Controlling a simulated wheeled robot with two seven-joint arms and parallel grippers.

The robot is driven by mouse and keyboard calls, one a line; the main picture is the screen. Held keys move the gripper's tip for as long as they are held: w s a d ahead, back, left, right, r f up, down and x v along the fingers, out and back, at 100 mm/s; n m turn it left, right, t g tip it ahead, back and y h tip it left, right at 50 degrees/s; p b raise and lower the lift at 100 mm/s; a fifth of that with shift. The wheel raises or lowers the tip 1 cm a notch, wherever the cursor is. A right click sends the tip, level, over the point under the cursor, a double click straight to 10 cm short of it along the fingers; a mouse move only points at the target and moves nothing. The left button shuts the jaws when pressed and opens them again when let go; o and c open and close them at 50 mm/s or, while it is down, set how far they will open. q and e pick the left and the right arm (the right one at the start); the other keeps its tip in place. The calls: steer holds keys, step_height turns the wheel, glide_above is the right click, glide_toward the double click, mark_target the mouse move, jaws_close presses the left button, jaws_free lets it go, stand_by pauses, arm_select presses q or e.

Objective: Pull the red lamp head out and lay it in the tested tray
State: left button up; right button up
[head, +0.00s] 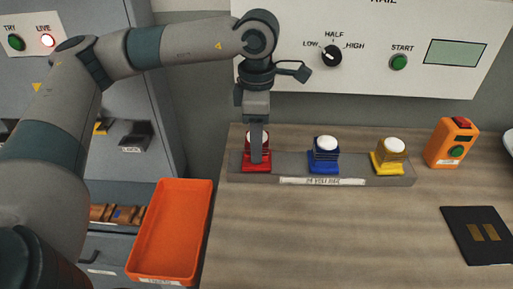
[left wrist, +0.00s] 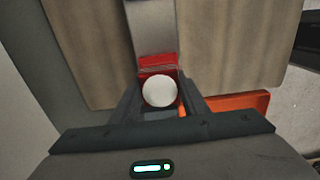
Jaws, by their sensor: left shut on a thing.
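The red lamp head (head: 257,162) stands at the left end of the grey rail (head: 345,175), with its white dome on top. My left gripper (head: 257,150) comes down over it from above and is shut on it. In the left wrist view the red lamp head (left wrist: 158,92) shows its white dome between the two fingers of my left gripper (left wrist: 160,100). The lamp head appears still at the rail; its lower contact is partly hidden by the finger. An empty orange tray (head: 170,232) lies left of the rail; its front label is too small to read. My right gripper is not in view.
A blue lamp (head: 325,155) and a yellow lamp (head: 390,156) stand on the same rail to the right. An orange handheld box (head: 451,142) and a dark pad (head: 478,236) are further right. A panel with a knob (head: 331,56) rises behind. The table front is clear.

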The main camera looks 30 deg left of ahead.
arm_select(q)
steer(key=shift+r+p, duration=1.05)
steer(key=shift+r, duration=1.35)
